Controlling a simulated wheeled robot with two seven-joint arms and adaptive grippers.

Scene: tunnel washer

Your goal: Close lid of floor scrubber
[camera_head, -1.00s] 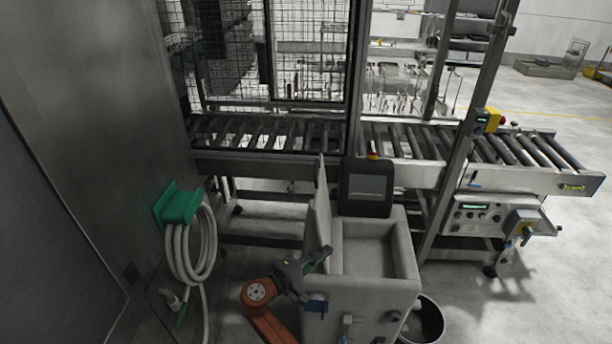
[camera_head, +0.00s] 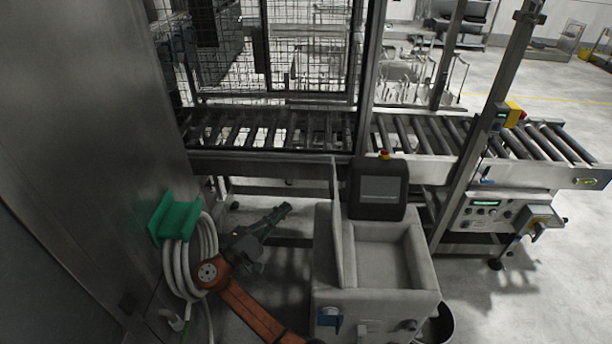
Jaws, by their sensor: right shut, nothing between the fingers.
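The floor scrubber (camera_head: 330,285) is a light grey box standing low in the middle, with an open, empty-looking recess in its top. Its lid (camera_head: 337,222) is a thin panel seen nearly edge-on, standing upright along the recess's left side, so it is open. A dark screen unit (camera_head: 381,190) with a red and yellow button rises at the scrubber's back. My right gripper (camera_head: 285,209), on the orange arm, is shut and empty. It is left of the lid, apart from it in the picture, and points up and right. My left gripper is not in view.
A metal wall at left carries a green holder (camera_head: 175,219) with a coiled pale hose (camera_head: 186,262), close to my right arm. A roller conveyor (camera_head: 270,130) runs behind the scrubber. A dark round bucket (camera_head: 441,325) stands at its right. Open floor lies further right.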

